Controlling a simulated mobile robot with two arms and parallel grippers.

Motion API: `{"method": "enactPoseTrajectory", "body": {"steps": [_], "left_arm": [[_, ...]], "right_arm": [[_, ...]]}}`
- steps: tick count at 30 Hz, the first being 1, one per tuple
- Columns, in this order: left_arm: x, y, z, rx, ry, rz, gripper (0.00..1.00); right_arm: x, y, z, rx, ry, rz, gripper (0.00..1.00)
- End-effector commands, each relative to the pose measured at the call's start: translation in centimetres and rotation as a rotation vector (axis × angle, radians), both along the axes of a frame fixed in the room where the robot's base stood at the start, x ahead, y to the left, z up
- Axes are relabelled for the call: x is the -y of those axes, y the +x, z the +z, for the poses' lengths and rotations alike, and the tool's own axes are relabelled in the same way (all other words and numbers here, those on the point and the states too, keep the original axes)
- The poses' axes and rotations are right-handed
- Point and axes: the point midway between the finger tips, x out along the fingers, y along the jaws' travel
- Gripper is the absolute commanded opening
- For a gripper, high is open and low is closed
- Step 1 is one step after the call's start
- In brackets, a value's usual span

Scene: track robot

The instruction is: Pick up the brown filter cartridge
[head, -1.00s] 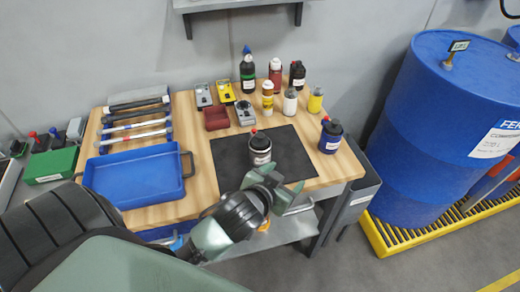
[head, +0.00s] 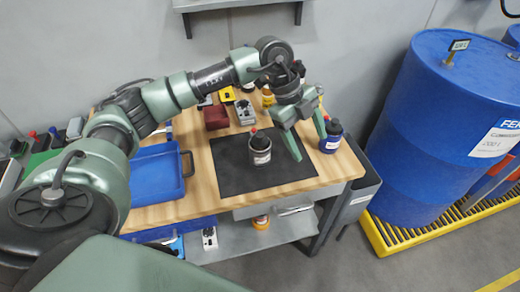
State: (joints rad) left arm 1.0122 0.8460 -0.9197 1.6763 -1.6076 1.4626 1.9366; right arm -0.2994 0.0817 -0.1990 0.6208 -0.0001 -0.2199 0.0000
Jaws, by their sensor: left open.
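The filter cartridge (head: 260,149) that best fits the task is a dark brownish can with a pale label and a red-tipped top. It stands upright on the black mat (head: 230,178) in the head view. My left gripper (head: 311,149) is open, fingers pointing down, over the mat's right side. Its near finger is just right of the brown cartridge, and nothing shows between the fingers. A similar blue cartridge (head: 331,138) stands right of the gripper. My right gripper is out of view.
The wooden bench (head: 203,185) holds a blue tray (head: 155,175), a dark red block (head: 216,117) and a grey device (head: 245,112). Bottles at the back are partly hidden by my arm. A large blue drum (head: 440,120) stands at the right. The mat's front is clear.

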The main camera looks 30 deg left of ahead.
Motion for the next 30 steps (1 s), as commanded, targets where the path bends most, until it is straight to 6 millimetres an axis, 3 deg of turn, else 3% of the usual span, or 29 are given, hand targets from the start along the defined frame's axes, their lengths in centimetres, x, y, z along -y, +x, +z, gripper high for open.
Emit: {"method": "enactPoseTrajectory", "body": {"steps": [1, 3, 6, 9, 17, 25, 30], "left_arm": [[-4.1, 0.5, 0.6, -0.033, 0.125, 0.081, 0.72], [-8.6, 0.5, 1.3, -0.082, 0.261, 0.185, 0.72], [-12.7, 0.2, 2.2, -0.127, 0.381, 0.292, 0.72], [-14.4, -0.1, 2.4, -0.150, 0.434, 0.340, 0.72], [-14.5, -0.4, -0.1, -0.155, 0.442, 0.346, 0.72], [-13.8, -0.8, -4.0, -0.156, 0.440, 0.346, 0.72], [-13.8, -0.7, -5.0, -0.152, 0.440, 0.344, 0.72]], "right_arm": [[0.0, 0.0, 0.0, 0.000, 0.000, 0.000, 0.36], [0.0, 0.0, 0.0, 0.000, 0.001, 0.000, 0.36], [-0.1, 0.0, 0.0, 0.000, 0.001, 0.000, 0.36], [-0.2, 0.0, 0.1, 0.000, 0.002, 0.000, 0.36], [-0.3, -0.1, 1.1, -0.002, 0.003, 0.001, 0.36], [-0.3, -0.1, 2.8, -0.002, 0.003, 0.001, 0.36], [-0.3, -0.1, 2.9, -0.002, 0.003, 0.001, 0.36]]}}
